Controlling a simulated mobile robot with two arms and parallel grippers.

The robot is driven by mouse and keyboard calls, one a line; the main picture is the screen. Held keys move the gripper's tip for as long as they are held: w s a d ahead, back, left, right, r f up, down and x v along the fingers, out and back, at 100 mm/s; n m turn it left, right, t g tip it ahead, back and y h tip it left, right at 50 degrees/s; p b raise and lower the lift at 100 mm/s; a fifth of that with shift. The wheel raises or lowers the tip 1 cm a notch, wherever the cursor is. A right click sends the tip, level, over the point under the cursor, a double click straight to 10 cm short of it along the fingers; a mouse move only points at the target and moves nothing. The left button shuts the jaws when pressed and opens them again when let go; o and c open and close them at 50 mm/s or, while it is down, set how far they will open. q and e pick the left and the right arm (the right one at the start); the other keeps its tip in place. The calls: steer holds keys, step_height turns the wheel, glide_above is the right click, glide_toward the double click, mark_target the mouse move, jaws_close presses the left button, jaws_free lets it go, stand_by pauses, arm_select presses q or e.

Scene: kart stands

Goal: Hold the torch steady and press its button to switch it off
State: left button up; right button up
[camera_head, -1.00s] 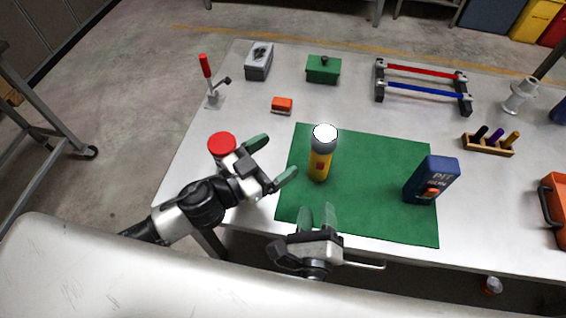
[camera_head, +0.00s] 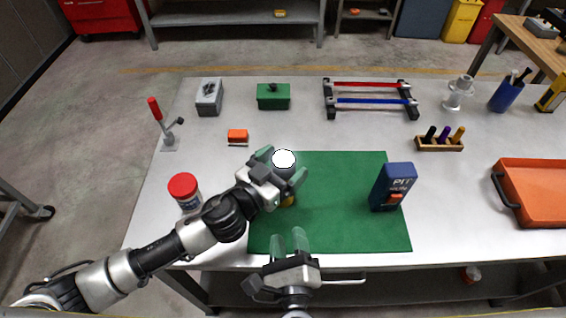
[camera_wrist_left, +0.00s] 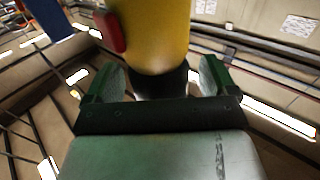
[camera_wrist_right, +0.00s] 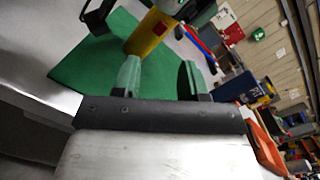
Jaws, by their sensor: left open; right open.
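The torch (camera_head: 284,160) stands upright on the green mat, its round top bright white. Its yellow body (camera_wrist_left: 160,35) and red button (camera_wrist_left: 108,32) show large in the left wrist view. My left gripper (camera_head: 281,166) is open, with its green fingers on either side of the torch; its hand hides much of the torch in the head view. My right gripper (camera_head: 290,240) is open and empty over the mat's front edge, nearer than the torch. In the right wrist view the yellow torch body (camera_wrist_right: 148,33) lies beyond its fingers, and the left hand partly covers it.
The green mat (camera_head: 340,220) also holds a blue box (camera_head: 392,185) at right. A red-lidded jar (camera_head: 183,187) stands close to my left arm. An orange block (camera_head: 238,136) and green case (camera_head: 273,96) lie behind. An orange tray (camera_head: 545,190) is far right.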

arm_select(q)
steer(key=shift+w+d, duration=0.1)
steer(key=shift+c, duration=0.4)
steer(key=c, duration=1)
steer(key=shift+c, duration=0.3)
arm_select(e)
steer(key=shift+c, duration=0.6)
jaws_close()
steer(key=shift+y, duration=0.3)
